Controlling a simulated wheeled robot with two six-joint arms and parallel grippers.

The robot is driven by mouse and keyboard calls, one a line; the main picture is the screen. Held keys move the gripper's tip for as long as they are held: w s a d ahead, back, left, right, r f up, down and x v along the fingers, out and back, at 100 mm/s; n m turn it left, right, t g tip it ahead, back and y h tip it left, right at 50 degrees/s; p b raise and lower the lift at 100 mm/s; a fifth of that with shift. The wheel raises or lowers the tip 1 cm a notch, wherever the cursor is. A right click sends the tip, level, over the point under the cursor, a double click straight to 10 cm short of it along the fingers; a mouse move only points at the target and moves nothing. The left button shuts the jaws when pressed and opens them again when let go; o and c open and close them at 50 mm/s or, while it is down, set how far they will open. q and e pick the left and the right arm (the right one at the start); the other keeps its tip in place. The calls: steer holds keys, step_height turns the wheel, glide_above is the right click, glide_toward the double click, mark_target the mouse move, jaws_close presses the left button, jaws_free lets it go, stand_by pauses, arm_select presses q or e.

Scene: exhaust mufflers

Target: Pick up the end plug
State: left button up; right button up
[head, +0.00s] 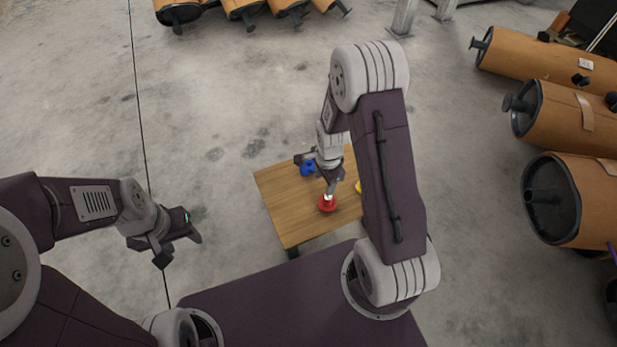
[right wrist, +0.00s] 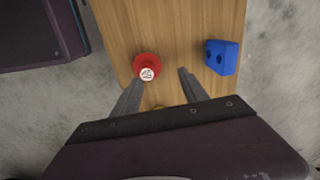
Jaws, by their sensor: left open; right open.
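A red round plug with a white top (head: 327,203) stands on the small wooden table (head: 288,220); it fits the end plug best. In the right wrist view the red plug (right wrist: 147,66) is beside the tip of the left-hand finger; I cannot tell whether they touch. My right gripper (right wrist: 162,76) is open above the table, pointing down, with nothing held. It also shows in the head view (head: 317,173). My left gripper (head: 180,249) is open and empty over the floor, left of the table.
A blue block with holes (right wrist: 221,57) lies on the table, right of the fingers. A yellow item (head: 358,187) is mostly hidden behind my right arm. Brown mufflers (head: 560,115) lie at the right, others (head: 243,8) at the back. Floor left of the table is clear.

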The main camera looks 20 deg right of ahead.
mark_target(327, 198)
arm_select(q)
step_height(327, 198, up, 4)
steer(key=p, duration=0.3)
arm_select(e)
steer(key=shift+s+d+r+g, duration=0.1)
steer(key=shift+s+r+g, duration=0.1)
steer(key=shift+s+r, duration=0.25)
steer(key=shift+s+d+r+g, duration=0.1)
steer(key=shift+s+r+g, duration=0.15)
steer(key=shift+s, duration=0.3)
step_height(327, 198, down, 4)
steer(key=b, duration=0.4)
steer(key=shift+f, duration=0.25)
steer(key=shift+r, duration=0.1)
step_height(327, 198, down, 5)
steer(key=b, duration=0.4)
steer(key=shift+f, duration=0.2)
steer(key=shift+r, duration=0.2)
arm_select(q)
step_height(327, 198, down, 8)
steer(key=shift+w+r, duration=0.15)
steer(key=shift+w, duration=0.05)
arm_select(e)
jaws_close()
